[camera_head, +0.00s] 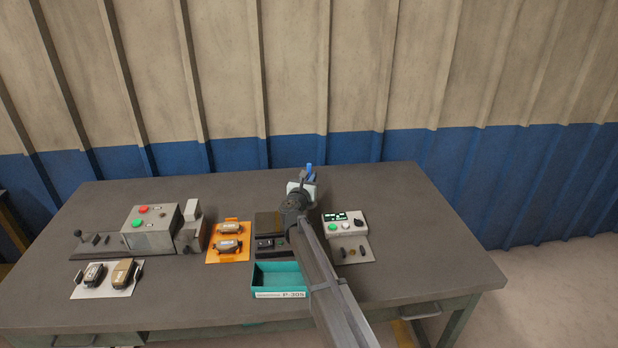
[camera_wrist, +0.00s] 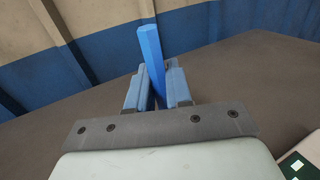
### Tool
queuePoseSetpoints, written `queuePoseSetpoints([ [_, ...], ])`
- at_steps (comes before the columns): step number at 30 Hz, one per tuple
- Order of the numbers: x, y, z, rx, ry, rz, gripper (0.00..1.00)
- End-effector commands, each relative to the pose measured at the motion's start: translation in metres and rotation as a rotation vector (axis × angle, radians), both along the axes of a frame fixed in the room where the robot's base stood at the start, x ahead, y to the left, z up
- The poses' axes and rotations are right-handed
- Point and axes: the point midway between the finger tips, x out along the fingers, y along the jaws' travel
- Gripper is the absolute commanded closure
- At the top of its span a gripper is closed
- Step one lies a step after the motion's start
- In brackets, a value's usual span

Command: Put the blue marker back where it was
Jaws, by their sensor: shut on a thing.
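The blue marker (camera_wrist: 151,50) stands up between the two fingers of my gripper (camera_wrist: 155,90) in the wrist view. The fingers are shut on it, and its upper part sticks out beyond them. In the head view the marker shows as a small blue tip (camera_head: 309,168) at the end of my gripper (camera_head: 308,175), over the back part of the table (camera_head: 400,190). My arm hides the spot under the gripper, so I cannot tell how high the marker's lower end is.
A teal bin (camera_head: 279,295) labelled P-305 sits at the front. An orange tray (camera_head: 228,259) with brake shoes, a grey button box (camera_head: 151,228) and a white mat (camera_head: 80,292) with two parts stand left. A small control box (camera_head: 345,224) is right. The table's far right is clear.

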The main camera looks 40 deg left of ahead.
Motion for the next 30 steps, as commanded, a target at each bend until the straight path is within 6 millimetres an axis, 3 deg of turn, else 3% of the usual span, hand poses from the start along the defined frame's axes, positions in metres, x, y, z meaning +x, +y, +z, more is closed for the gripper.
queuePoseSetpoints([
  [11,0.0000,-0.0001,-0.0073,0.001,0.000,0.000,1.00],
  [12,0.0000,-0.0001,-0.0072,0.001,0.000,0.000,0.77],
  [19,-0.0001,0.0000,-0.0071,0.001,0.000,0.000,0.55],
  [30,-0.0001,0.0000,-0.0039,0.001,0.000,0.000,0.55],
])
